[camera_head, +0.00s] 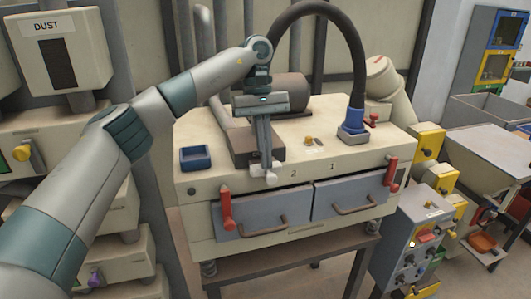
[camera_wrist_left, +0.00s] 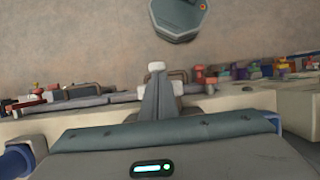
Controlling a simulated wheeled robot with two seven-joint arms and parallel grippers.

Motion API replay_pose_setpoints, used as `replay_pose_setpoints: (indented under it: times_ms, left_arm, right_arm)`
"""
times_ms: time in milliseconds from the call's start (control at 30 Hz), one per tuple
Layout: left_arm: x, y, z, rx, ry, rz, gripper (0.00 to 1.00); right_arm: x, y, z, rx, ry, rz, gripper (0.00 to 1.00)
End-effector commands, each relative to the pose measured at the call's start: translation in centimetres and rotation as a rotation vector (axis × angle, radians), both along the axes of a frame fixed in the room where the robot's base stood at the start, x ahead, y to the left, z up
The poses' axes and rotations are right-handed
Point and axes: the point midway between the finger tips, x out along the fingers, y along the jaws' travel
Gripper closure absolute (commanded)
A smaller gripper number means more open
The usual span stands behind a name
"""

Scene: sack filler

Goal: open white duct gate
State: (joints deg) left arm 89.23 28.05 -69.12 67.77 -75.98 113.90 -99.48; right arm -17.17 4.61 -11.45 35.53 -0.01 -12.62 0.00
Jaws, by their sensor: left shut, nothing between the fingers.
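My left gripper (camera_head: 267,173) points down over the top of the cream machine (camera_head: 210,135), near its front edge and left of the number 2. Its pale-tipped fingers are together with nothing between them; they also show in the left wrist view (camera_wrist_left: 156,68). A thick off-white duct (camera_head: 388,80) stands at the machine's back right, with a small red knob (camera_head: 373,117) near its foot. I cannot tell which part is the white duct gate. The gripper is well left of this duct and apart from it. My right gripper is not in view.
A black hose (camera_head: 350,45) arches to a blue collar (camera_head: 353,132) on the machine top. A blue tray (camera_head: 195,157) sits at the left. Red levers (camera_head: 228,210) flank two grey drawers (camera_head: 262,212). A control box (camera_head: 410,245) stands at the right.

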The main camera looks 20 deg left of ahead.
Motion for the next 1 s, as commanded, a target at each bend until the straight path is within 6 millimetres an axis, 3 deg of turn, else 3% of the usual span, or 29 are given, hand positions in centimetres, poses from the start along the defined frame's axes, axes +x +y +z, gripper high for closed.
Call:
replay_pose_setpoints:
  times_ms: [333,700,1000]
  left_arm:
    - [-0.2,-0.2,-0.2,-0.001,-0.001,-0.001,1.00]
    - [-3.6,-2.4,-0.3,-0.001,0.000,-0.002,1.00]
    - [-3.8,-2.5,-0.1,0.001,0.002,0.001,1.00]
  right_arm:
    - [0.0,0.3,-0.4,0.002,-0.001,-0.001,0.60]
    - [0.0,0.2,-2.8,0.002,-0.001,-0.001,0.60]
    - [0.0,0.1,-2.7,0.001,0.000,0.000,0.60]
